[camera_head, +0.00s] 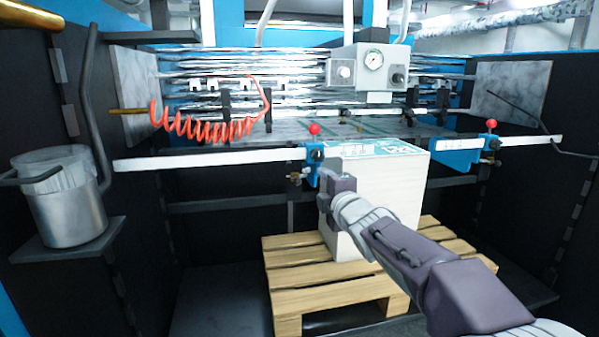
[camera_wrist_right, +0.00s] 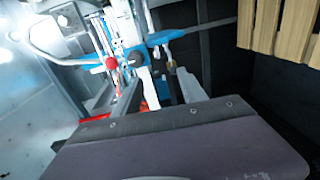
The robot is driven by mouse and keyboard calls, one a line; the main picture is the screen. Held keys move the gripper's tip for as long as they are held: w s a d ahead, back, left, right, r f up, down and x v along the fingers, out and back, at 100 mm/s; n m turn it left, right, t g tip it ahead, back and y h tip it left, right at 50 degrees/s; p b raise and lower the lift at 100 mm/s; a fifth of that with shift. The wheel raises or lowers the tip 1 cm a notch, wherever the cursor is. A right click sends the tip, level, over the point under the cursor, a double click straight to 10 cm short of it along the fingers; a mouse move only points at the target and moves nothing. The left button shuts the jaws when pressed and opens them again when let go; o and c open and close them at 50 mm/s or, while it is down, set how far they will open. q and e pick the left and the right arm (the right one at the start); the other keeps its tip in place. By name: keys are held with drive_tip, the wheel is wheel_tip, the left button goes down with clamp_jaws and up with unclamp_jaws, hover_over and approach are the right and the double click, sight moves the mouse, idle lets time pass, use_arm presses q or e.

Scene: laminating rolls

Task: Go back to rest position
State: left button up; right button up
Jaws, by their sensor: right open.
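My right arm comes in from the lower right in the head view. Its gripper (camera_head: 325,188) is open, in front of the left side of the white paper stack and just below a blue clamp (camera_head: 314,160) with a red knob (camera_head: 314,129). I cannot tell whether it touches the clamp. In the right wrist view the dark gripper body fills the bottom, and the red knob (camera_wrist_right: 110,62) and blue clamp (camera_wrist_right: 135,58) show beyond it. Its fingertips are not clear there. My left gripper is not in view.
The paper stack (camera_head: 385,195) stands on a wooden pallet (camera_head: 300,275). White rails (camera_head: 215,160) cross in front of the machine, with another red-knobbed clamp (camera_head: 491,140) at right. A metal bin (camera_head: 70,210) stands at left. An orange coiled hose (camera_head: 205,130) hangs behind.

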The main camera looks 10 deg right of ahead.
drive_tip(key=s+f+m+g, duration=0.2)
drive_tip(key=f, duration=0.6)
drive_tip(key=s+f+m+g, duration=0.2)
drive_tip(key=f, duration=0.6)
drive_tip(key=s+f+m+g, duration=1.1)
drive_tip(key=s+f+m, duration=0.2)
drive_tip(key=s+f, duration=1.15)
wheel_tip(320, 180, up, 24)
drive_tip(key=s+m+p, duration=0.1)
drive_tip(key=s+p, duration=0.1)
drive_tip(key=p, duration=1.9)
drive_tip(key=shift+a+f+m+g+h+p, duration=0.25)
drive_tip(key=shift+m+g+h+p, duration=0.05)
drive_tip(key=shift+m+g+p, duration=0.1)
drive_tip(key=shift+w, duration=0.1)
